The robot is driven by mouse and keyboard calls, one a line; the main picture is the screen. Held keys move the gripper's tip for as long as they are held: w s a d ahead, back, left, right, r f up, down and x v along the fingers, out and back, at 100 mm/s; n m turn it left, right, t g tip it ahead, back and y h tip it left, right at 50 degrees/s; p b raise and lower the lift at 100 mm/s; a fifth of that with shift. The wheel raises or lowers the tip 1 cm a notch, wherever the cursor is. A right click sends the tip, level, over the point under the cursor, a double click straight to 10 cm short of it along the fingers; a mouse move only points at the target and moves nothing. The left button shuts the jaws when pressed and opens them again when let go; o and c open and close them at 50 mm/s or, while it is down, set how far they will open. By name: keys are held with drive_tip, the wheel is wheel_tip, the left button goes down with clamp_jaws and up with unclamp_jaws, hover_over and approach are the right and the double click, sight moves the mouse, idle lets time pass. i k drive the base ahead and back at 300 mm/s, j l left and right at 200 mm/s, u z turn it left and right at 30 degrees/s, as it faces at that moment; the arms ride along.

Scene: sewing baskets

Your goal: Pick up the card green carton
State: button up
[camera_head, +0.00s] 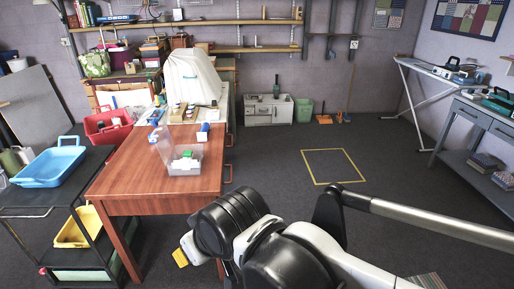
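A clear bin (170,170) stands on the brown wooden table (130,185). In it are white pieces and a small green thing (187,154), too small for me to tell whether it is the green card carton. My gripper (184,254) is at the lower middle, in front of the table's near right side and well apart from the bin. A yellow part shows at its end. My arm hides most of it, and I cannot see whether its fingers are apart.
A dark cart (20,200) with a blue tray (50,180) and a yellow tray (75,236) stands left of the table. A red basket (108,138) is behind it. A white-covered object (190,78) stands behind the table. The floor around the yellow square (333,183) is clear.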

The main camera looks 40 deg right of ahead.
sight(187, 154)
drive_tip(key=z, duration=0.6)
drive_tip(key=i+j+z, duration=0.2)
drive_tip(key=j, duration=0.25)
drive_tip(key=i+j+z, duration=0.15)
drive_tip(key=j, duration=0.3)
drive_tip(key=j+z, duration=0.2)
drive_tip(key=j, duration=0.25)
drive_tip(key=i+j+z, duration=0.2)
drive_tip(key=j, duration=0.3)
drive_tip(key=k, duration=0.1)
